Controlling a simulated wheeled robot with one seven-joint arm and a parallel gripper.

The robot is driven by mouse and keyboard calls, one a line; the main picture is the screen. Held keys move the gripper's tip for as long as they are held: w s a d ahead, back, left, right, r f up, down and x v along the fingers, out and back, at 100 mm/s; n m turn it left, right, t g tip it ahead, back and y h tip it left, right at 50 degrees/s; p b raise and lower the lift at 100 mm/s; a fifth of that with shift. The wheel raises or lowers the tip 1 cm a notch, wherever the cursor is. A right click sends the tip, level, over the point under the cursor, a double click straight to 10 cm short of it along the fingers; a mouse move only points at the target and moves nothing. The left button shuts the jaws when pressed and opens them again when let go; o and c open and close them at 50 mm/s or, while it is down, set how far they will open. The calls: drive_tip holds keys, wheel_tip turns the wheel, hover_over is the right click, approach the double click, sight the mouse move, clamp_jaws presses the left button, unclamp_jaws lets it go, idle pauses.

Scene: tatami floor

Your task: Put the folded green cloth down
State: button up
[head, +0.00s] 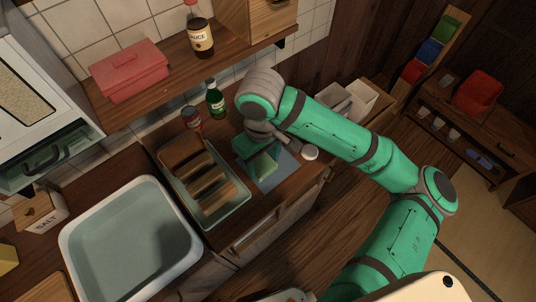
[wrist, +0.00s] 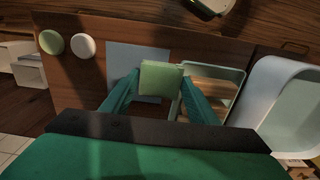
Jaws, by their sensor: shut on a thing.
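The folded green cloth (head: 263,166) is pale green and held in my gripper (head: 257,153). In the wrist view the cloth (wrist: 161,79) sits between the two teal fingertips, with my gripper (wrist: 160,86) shut on it. A flat blue-grey mat (head: 277,173) lies on the counter beneath the cloth; it also shows in the wrist view (wrist: 127,57). The cloth overlaps the right part of the mat in the wrist view. I cannot tell whether it touches the mat. My wrist and fingers hide part of the mat in the head view.
A rack with brown slats (head: 206,186) stands left of the mat, and a white basin (head: 72,238) is farther left. A white disc (head: 310,153) sits right of the mat, beside a green disc (wrist: 51,42). A green bottle (head: 215,101) and red can (head: 191,117) stand behind.

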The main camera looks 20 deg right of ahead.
drive_tip(key=w+d+f, duration=0.1)
drive_tip(key=w+f, duration=0.1)
drive_tip(key=w+d+f, duration=0.1)
drive_tip(key=w+f, duration=0.1)
drive_tip(key=w+d+f, duration=0.1)
drive_tip(key=w+f, duration=0.1)
drive_tip(key=shift+d+f, duration=0.35)
drive_tip(key=shift+w+f, duration=0.15)
drive_tip(key=shift+f, duration=1.5)
drive_tip(key=shift+f, duration=0.1)
drive_tip(key=o, duration=1)
wheel_tip(320, 180, up, 12)
drive_tip(key=shift+r, duration=0.1)
